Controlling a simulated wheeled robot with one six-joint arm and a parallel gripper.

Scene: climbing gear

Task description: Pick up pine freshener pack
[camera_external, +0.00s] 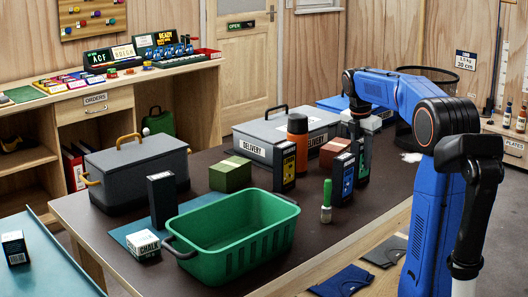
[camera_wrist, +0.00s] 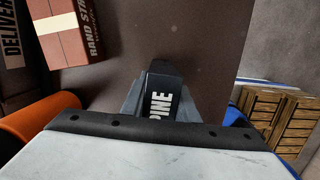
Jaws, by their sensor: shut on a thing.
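The pine freshener pack (camera_wrist: 160,98) is a dark box with white "PINE" lettering, seen between my fingers in the wrist view. My gripper (camera_wrist: 163,82) is shut on it. In the external view my gripper (camera_external: 359,125) points down at the far right part of the dark table, over a slim dark pack (camera_external: 362,162). The arm and nearby boxes partly hide this spot. I cannot tell whether the pack's base touches the table.
A dark box with a blue label (camera_external: 342,180) stands just in front, beside a red-brown box (camera_external: 336,152). A green basket (camera_external: 236,262) and green-handled brush (camera_external: 327,200) are nearer.

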